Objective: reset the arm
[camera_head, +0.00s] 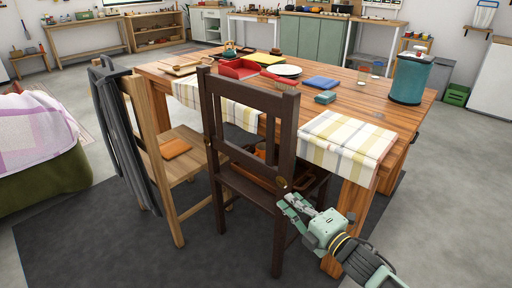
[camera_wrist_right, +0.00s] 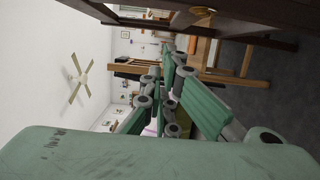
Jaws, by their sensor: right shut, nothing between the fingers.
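My right gripper (camera_head: 287,203) comes in from the lower right in the head view. Its tip is at the right side of the dark wooden chair (camera_head: 278,103), low by the seat. I cannot tell if it touches the chair. The gripper is shut with nothing in it. In the right wrist view its green fingers (camera_wrist_right: 172,92) fill the middle, and the picture is turned on its side. Dark chair parts (camera_wrist_right: 230,30) run across the top of that view, close to the fingers. My left gripper is not in view.
A wooden table (camera_head: 345,104) stands behind the chair with a teal canister (camera_head: 409,78), a red tray (camera_head: 238,69) and a checked cloth (camera_head: 347,145). A lighter chair (camera_head: 146,120) with a dark garment stands left. Grey floor (camera_head: 450,210) is open at the right.

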